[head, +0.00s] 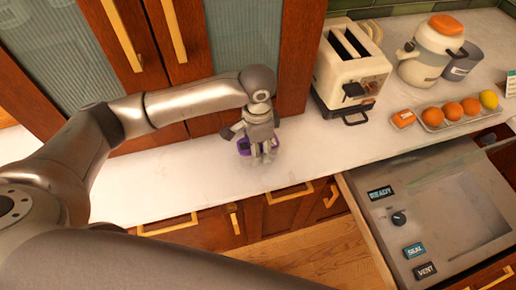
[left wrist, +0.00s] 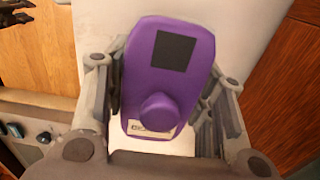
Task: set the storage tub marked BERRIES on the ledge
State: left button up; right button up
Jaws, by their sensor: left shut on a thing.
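A storage tub with a purple lid (head: 244,147) is at my left gripper (head: 258,150), over the pale counter in front of the glass-fronted cabinet. In the left wrist view the purple lid (left wrist: 158,70) has a dark square, a round knob and a small pale label too blurred to read. My left gripper is shut on the tub, with a finger on each side. The gripper hides much of the tub in the head view. I cannot tell whether its base touches the counter (head: 190,172).
A cream toaster (head: 350,65) stands right of the tub. Further right are a jar with an orange lid (head: 432,48), a grey canister (head: 462,62) and a tray of orange fruit (head: 452,112). An open drawer unit (head: 440,205) with READY, SEAL and VENT labels juts out at lower right.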

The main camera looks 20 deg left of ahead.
pick_arm(q)
jog(key=shift+f, duration=0.9)
jog(key=shift+d+f, duration=0.1)
jog(key=shift+s, duration=0.1)
pick_arm(e)
jog(key=shift+s+d+r, duration=0.15)
jog(key=shift+s+r, duration=0.25)
jog(key=shift+s, duration=0.25)
jog(key=shift+d, duration=0.1)
pick_arm(q)
jog(key=o, duration=1.2)
jog(key=shift+f, duration=0.15)
pick_arm(e)
jog(key=shift+w, duration=0.2)
